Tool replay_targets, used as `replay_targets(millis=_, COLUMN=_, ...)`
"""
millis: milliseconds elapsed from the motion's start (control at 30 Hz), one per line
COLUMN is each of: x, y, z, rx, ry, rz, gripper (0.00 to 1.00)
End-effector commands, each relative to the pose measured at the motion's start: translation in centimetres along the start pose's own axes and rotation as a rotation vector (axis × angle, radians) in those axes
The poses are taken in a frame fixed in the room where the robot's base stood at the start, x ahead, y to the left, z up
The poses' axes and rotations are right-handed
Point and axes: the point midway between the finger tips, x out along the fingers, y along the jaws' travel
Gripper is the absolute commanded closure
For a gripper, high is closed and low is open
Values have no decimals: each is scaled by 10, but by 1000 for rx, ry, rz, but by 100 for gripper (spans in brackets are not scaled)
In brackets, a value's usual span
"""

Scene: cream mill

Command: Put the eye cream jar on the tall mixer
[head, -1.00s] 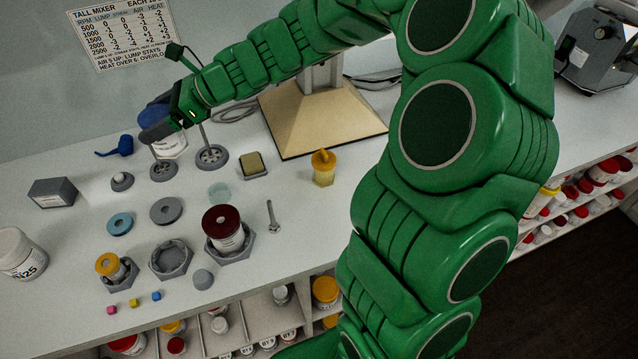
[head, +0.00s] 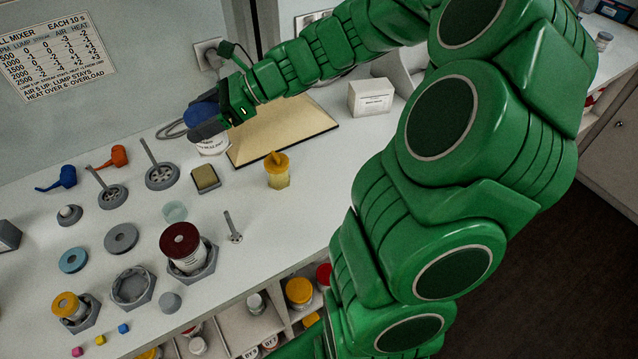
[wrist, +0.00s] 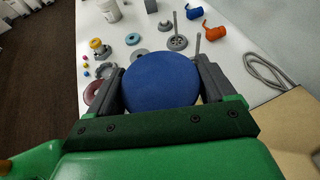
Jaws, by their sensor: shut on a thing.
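My gripper (head: 208,122) is shut on a white jar with a blue lid (head: 212,146). The jar's printed label is too small to read. In the wrist view the blue lid (wrist: 160,80) sits between the two fingers of my gripper (wrist: 160,72). In the head view the jar is at the left corner of a beige base plate (head: 285,132), which appears to belong to the tall mixer. I cannot tell whether the jar is above the plate or beside it. My arm hides the mixer's upper part.
A "TALL MIXER" chart (head: 58,55) hangs on the wall. A dark-red-lidded jar (head: 185,250) sits in a hexagonal holder.

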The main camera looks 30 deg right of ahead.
Motion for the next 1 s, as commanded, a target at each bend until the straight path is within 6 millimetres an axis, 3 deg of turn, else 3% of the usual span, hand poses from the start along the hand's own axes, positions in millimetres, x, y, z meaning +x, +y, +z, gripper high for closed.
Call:
replay_targets(millis=400, x=-70, y=14, z=-34, rx=28, ry=1, rz=-62, gripper=53)
replay_targets(millis=1000, x=-154, y=56, z=-73, rx=61, ry=2, rz=-149, gripper=53)
